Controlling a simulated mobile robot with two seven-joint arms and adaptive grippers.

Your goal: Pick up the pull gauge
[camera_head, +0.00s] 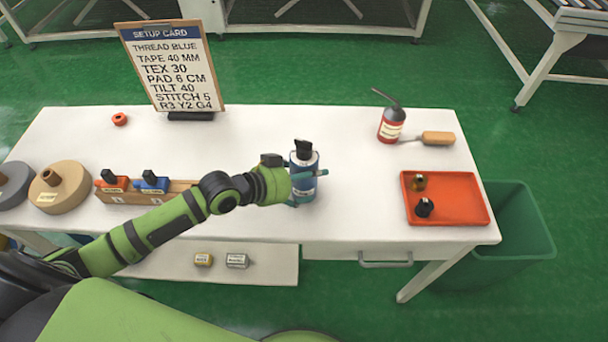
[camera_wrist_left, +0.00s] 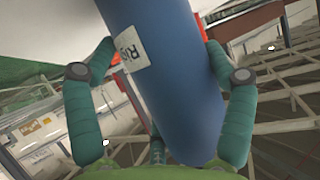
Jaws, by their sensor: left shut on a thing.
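My left gripper (camera_head: 308,176) is shut around a blue cylinder (camera_head: 303,160) with a black top and a pale label, near the middle of the table. The cylinder is about upright; I cannot tell if its base touches the table. In the left wrist view, the blue cylinder (camera_wrist_left: 175,75) stands between both fingers of the gripper (camera_wrist_left: 160,85); its label is only partly readable. No thing is readably marked as the pull gauge, so I cannot confirm that this is it. My right gripper is not in view.
A green bin (camera_head: 520,240) stands at right.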

